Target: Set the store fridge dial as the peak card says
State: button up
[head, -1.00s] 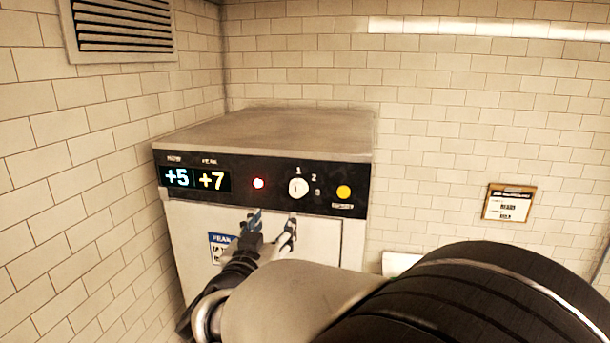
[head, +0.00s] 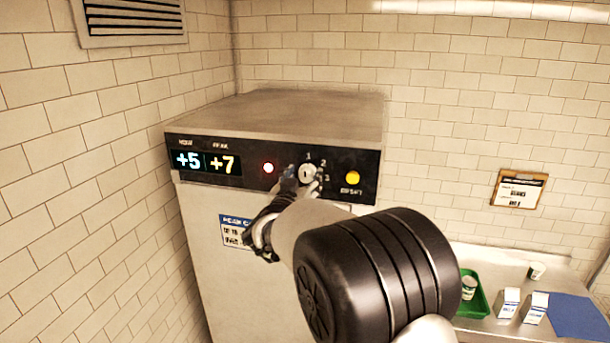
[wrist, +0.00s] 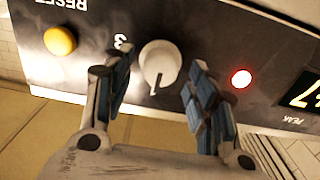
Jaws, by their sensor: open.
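The dial (head: 308,173) is a pale round knob on the store fridge's black panel, with 1, 2 and 3 printed around its upper right. In the wrist view, upside down, the dial (wrist: 160,62) shows a dark mark at its lower edge, on the side of the 1. My gripper (head: 303,184) is open at the dial; in the wrist view its blue-padded fingers (wrist: 157,86) stand either side of the knob, with gaps visible. The peak card (head: 234,232) is on the fridge door, partly hidden by my gripper; its small text is unreadable. The display (head: 206,162) reads +5 and PEAK +7.
A red light (head: 268,168) is left of the dial and a yellow RESET button (head: 353,178) right. A clipboard (head: 518,190) hangs on the tiled wall. A counter at right holds a green tray (head: 480,305), cartons (head: 509,303) and a blue mat (head: 578,316).

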jog(key=shift+w+d, duration=0.1)
jog(key=shift+w, duration=0.45)
jog(key=shift+c, duration=0.4)
jog(key=c, duration=0.9)
